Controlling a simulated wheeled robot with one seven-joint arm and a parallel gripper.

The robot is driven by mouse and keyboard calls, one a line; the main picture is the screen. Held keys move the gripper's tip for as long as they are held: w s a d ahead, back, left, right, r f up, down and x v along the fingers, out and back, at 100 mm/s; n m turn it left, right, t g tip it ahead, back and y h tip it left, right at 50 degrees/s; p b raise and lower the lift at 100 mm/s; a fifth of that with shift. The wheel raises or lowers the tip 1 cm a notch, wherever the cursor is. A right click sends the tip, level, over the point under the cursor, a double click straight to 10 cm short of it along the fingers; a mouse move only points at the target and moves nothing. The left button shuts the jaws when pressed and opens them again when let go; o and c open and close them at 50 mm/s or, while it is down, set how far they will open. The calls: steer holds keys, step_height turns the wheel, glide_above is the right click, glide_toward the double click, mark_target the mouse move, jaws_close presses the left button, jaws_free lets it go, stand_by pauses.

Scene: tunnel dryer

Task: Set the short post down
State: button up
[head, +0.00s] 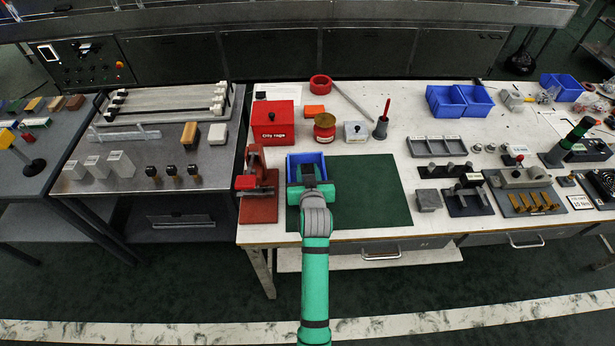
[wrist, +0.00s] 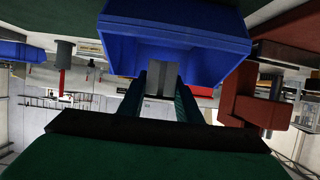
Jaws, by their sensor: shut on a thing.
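My gripper (head: 313,192) is at the near side of a small blue bin (head: 292,172), over the left part of the green mat. In the wrist view my two fingers (wrist: 160,88) are closed on a plain grey block (wrist: 160,77), which looks like the short post. The blue bin (wrist: 175,35) shows close behind it there. I cannot tell whether the post touches the bin or is inside it. In the head view my gripper hides the post.
The green mat (head: 370,190) is bare to the right of my gripper. A red vise (head: 255,182) stands close on the left. A red rags box (head: 276,122), a brown-red tin (head: 325,128) and a grey lidded box (head: 357,131) stand behind. A grey divided tray (head: 436,146) lies to the right.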

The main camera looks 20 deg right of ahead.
steer(key=shift+w+f, duration=0.3)
steer(key=shift+f, duration=0.05)
steer(key=shift+w+f, duration=0.1)
steer(key=shift+f, duration=1.6)
steer(key=shift+f, duration=0.15)
steer(key=o, duration=1.2)
